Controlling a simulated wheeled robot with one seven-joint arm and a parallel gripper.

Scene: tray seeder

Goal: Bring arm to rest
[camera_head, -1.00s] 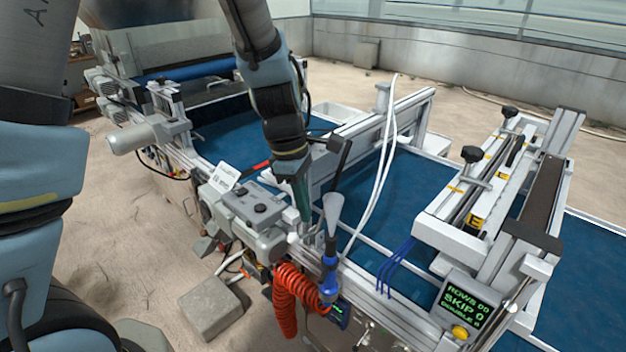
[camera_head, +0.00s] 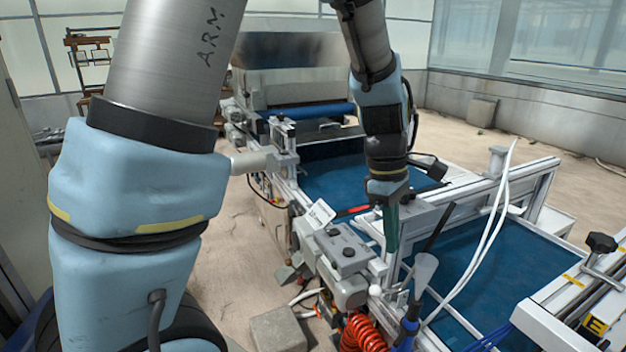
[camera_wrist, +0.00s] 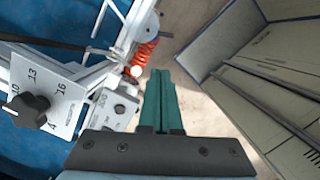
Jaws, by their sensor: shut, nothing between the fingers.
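My arm hangs down over the tray seeder, and my gripper (camera_head: 391,240) points downward beside the grey control box (camera_head: 343,250) on the machine's near side. In the wrist view its green fingers (camera_wrist: 159,95) lie side by side, shut, with nothing between them. The fingertips seem clear of the box, but I cannot tell the exact gap in the head view. The wrist view also shows a dial plate (camera_wrist: 45,100) with a black knob at left.
The seeder's blue belt (camera_head: 500,255) runs below. A blue-handled tool (camera_head: 408,325), a red coiled hose (camera_head: 362,332) and white cables (camera_head: 487,240) are close to the gripper. A grey block (camera_head: 278,330) sits on the floor. The wrist view shows an open panel (camera_wrist: 275,75) at right.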

